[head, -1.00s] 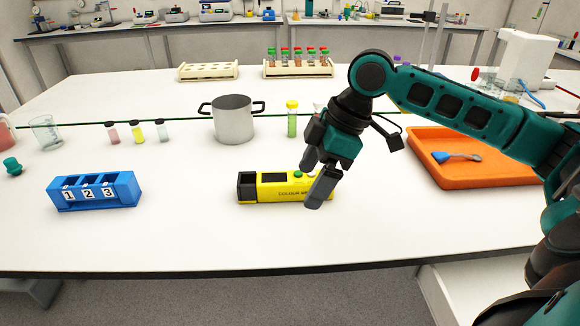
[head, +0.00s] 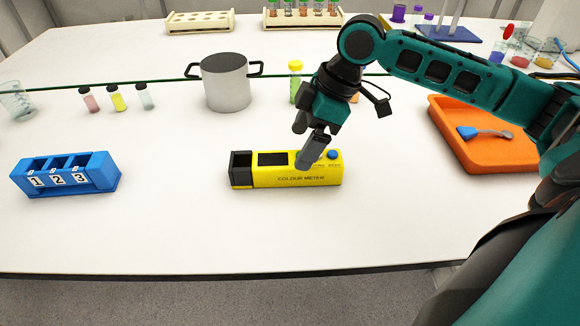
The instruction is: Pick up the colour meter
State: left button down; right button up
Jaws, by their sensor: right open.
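The yellow colour meter (head: 272,179) lies on the white table in front of me, with a black end on its left, a dark screen and a blue button at its right. My right gripper (head: 306,145) is open and empty. Its fingers point down over the right part of the meter and hide a bit of its top. I cannot tell whether they touch it. My left gripper is not in view.
A blue numbered rack (head: 66,174) stands at the left. A grey pot (head: 226,84), small vials (head: 117,98) and a yellow-capped tube (head: 295,80) stand behind the meter. An orange tray (head: 470,148) with a spoon lies at the right. The table's front is clear.

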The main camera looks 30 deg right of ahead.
aim_at(293, 159)
jog(key=x, duration=0.7)
jog(key=shift+d+f+b, duration=0.1)
jog(key=shift+f+b, duration=0.1)
jog(key=shift+b, duration=0.15)
jog(key=shift+c, duration=0.3)
jog(key=c, duration=1.2)
jog(key=shift+w+r, duration=0.1)
jog(key=shift+c, duration=0.3)
jog(key=shift+r, duration=0.1)
